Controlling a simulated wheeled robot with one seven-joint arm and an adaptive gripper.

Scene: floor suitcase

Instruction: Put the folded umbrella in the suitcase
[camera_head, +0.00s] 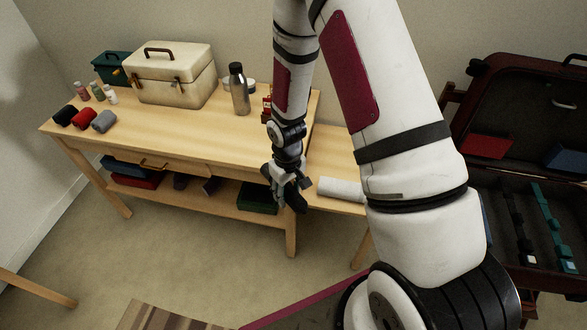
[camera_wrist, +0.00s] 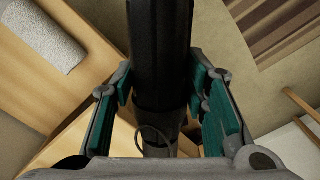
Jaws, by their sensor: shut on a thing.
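My gripper (camera_head: 287,186) is in front of the right part of the workbench, at about shelf-to-tabletop height in the head view. In the wrist view my gripper (camera_wrist: 164,95) has its teal pads on both sides of the black folded umbrella (camera_wrist: 160,45), shut on it. A thin loop hangs near its lower end. In the head view the umbrella (camera_head: 297,199) shows only as a small dark shape at the fingers. The open dark red suitcase (camera_head: 480,105) is at the right, lid up, partly hidden by my arm. Black and teal straps (camera_head: 545,225) lie inside it.
The wooden workbench (camera_head: 180,130) holds a cream toolbox (camera_head: 172,80), a steel bottle (camera_head: 239,92), small bottles and rolled cloths. A lower bench holds a white roll (camera_head: 340,188). A striped rug (camera_head: 165,318) lies on the floor. Open floor lies in front of the workbench.

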